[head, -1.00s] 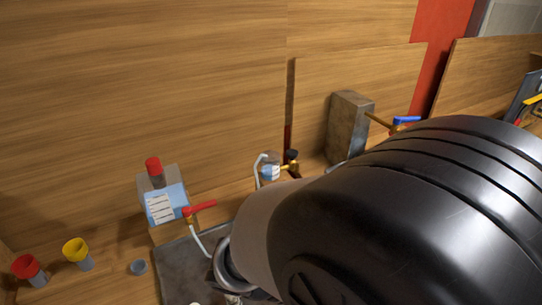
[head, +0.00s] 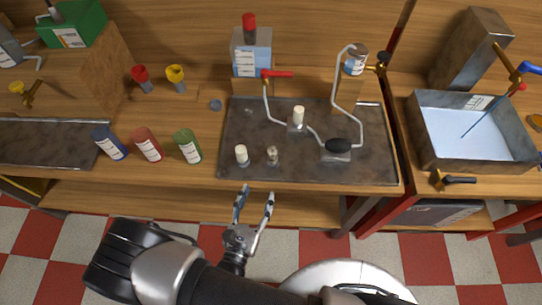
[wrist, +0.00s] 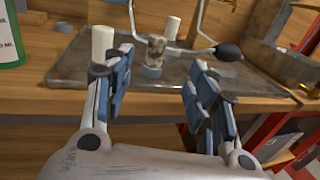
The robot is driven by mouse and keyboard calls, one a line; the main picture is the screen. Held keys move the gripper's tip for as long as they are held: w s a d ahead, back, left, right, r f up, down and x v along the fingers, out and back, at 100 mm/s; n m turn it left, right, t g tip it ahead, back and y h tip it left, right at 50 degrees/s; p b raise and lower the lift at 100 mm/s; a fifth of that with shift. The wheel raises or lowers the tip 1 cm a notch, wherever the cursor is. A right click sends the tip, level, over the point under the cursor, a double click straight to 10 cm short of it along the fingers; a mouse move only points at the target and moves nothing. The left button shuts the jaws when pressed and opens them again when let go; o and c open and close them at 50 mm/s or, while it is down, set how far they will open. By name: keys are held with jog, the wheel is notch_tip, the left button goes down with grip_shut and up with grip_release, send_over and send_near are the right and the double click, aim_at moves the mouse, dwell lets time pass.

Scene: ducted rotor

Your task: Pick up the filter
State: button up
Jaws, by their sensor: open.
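Two short upright cylinders stand near the front of the dark metal tray (head: 320,165): a plain white filter (head: 241,154) and a mottled, dirty-looking filter (head: 272,155). Another white filter (head: 298,115) sits in a holder joined to grey tubing further back. My gripper (head: 257,192) is open and empty, in front of the bench edge, with its fingers pointing at the tray. In the wrist view my gripper (wrist: 160,80) has the mottled filter (wrist: 156,50) ahead between its fingers. The white filter (wrist: 102,43) shows there beyond the left finger, which hides its lower part.
Blue (head: 109,143), red (head: 148,145) and green (head: 187,146) labelled bottles stand left of the tray. A black squeeze bulb (head: 338,146) lies at the tray's right. A water-filled basin (head: 470,130) is further right. The tray between the filters and its front edge is clear.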

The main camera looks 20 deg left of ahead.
aim_at(271, 155)
jog(key=w+b, duration=0.1)
jog(key=w, duration=1)
jog(key=shift+d+b, duration=0.15)
jog(key=shift+b, duration=0.25)
jog(key=shift+w+a+r+b, duration=0.1)
jog(key=shift+w+b, duration=0.3)
jog(key=shift+w, duration=1.1)
jog(key=shift+w+a+b, duration=0.1)
jog(key=shift+w+b, duration=0.3)
jog(key=shift+w, duration=1.1)
jog(key=c, duration=1.2)
jog(key=shift+o, duration=0.2)
jog(key=shift+r, duration=0.1)
